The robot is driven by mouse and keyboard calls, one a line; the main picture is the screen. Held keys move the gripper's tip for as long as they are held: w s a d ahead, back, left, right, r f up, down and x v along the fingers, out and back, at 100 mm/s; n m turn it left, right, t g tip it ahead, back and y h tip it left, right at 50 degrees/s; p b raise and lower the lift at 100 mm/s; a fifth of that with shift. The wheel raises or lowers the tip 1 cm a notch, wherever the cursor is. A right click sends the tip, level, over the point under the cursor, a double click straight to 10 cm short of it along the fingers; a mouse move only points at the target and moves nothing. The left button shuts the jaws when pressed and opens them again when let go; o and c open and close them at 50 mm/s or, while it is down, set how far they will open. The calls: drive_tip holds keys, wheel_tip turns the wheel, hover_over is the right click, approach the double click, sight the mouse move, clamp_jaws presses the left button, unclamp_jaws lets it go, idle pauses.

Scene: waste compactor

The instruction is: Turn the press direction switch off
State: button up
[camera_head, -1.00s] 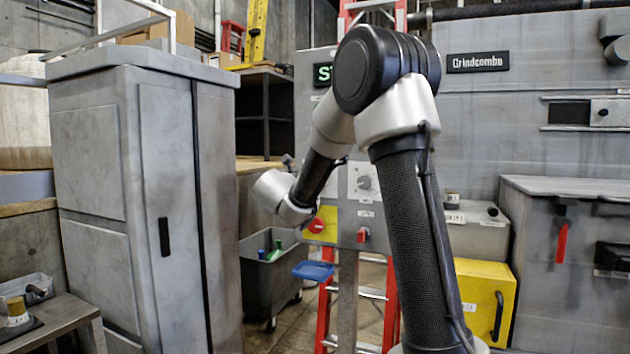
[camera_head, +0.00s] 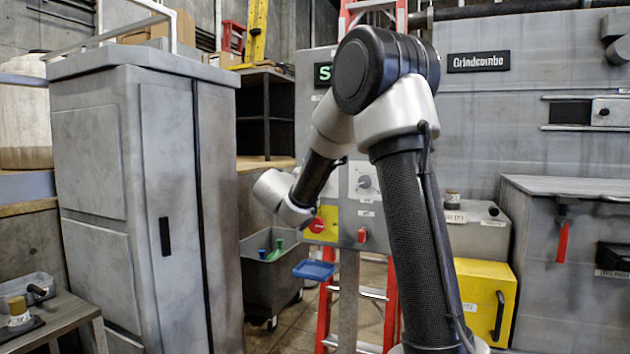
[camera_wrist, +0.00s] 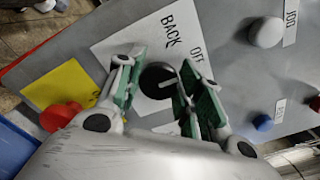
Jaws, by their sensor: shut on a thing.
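The press direction switch (camera_wrist: 157,80) is a dark round knob with a white pointer line, on a white plate (camera_wrist: 113,47) marked "BACK" and "OFF". The pointer seems to lie toward "OFF", but the fingers partly cover the knob and a third word. In the wrist view my gripper (camera_wrist: 160,73) has its green-padded fingers on either side of the knob and is shut on it. In the head view the switch (camera_head: 364,182) shows on the grey panel; my fingers are hidden there.
A red button on a yellow plate (camera_wrist: 62,85), a white round knob (camera_wrist: 266,32) and a blue button (camera_wrist: 262,122) are near the switch. A tall grey cabinet (camera_head: 150,200) stands left of my arm. A yellow box (camera_head: 485,290) is at right.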

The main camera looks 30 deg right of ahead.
idle(0.5)
drive_tip(key=o, duration=1)
drive_tip(key=v, duration=1.2)
